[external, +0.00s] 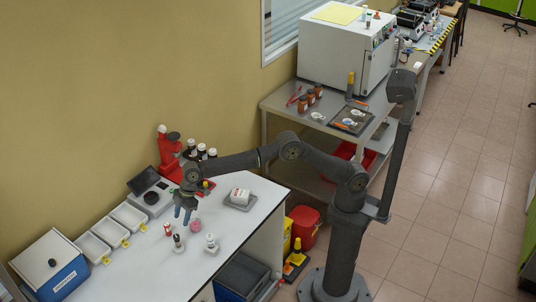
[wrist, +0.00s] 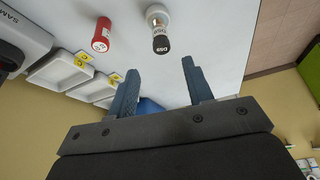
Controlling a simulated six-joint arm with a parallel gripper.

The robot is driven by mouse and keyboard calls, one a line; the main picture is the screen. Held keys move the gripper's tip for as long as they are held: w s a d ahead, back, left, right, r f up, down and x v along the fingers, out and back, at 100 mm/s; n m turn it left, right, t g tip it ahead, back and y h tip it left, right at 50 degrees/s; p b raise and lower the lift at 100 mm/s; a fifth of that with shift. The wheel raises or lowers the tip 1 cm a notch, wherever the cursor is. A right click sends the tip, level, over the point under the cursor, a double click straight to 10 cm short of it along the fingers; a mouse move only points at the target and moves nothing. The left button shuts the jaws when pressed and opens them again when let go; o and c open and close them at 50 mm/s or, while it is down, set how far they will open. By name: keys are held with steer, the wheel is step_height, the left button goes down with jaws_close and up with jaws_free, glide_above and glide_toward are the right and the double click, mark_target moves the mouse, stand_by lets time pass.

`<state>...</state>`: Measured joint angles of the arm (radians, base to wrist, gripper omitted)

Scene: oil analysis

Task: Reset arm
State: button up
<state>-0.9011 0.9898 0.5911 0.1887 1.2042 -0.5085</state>
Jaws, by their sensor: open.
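My gripper (external: 183,214) hangs over the white bench, its blue-grey fingers pointing down, open and empty. In the wrist view the two fingers of my gripper (wrist: 160,67) are apart with nothing between them. A small red vial (wrist: 102,35) and a vial with a black top and a label (wrist: 160,32) stand beyond the fingertips. In the external view a red-and-white vial (external: 167,229), a grey-and-white vial (external: 178,243), a pink round item (external: 196,225) and a white vial (external: 211,243) stand on the bench near my gripper.
White trays (external: 93,247) with yellow tags line the wall side. A blue-and-white box (external: 50,266) stands at the near left. A scale (external: 151,197), a red device (external: 168,146) and dark-capped bottles (external: 202,149) stand behind my gripper.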

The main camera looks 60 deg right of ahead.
mark_target(175, 235)
steer(key=x, duration=1.3)
steer(key=shift+s+d, duration=0.1)
steer(key=shift+s, duration=0.05)
steer(key=r, duration=0.5)
steer(key=shift+d, duration=0.3)
steer(key=w+d+r, duration=0.5)
steer(key=d+r, duration=0.2)
steer(key=d, duration=0.4)
steer(key=w+d+f+m+t+h, duration=0.25)
steer(key=d+m, duration=0.35)
steer(key=d, duration=0.8)
steer(key=w+d+f+m+t+h, duration=0.1)
steer(key=w+d+m, duration=0.2)
steer(key=d+m, duration=0.8)
steer(key=a+f+n, duration=0.4)
steer(key=shift+s+a+f+n, duration=0.15)
steer(key=shift+a+f+n, duration=0.15)
steer(key=shift+a, duration=0.1)
steer(key=shift+r, duration=0.1)
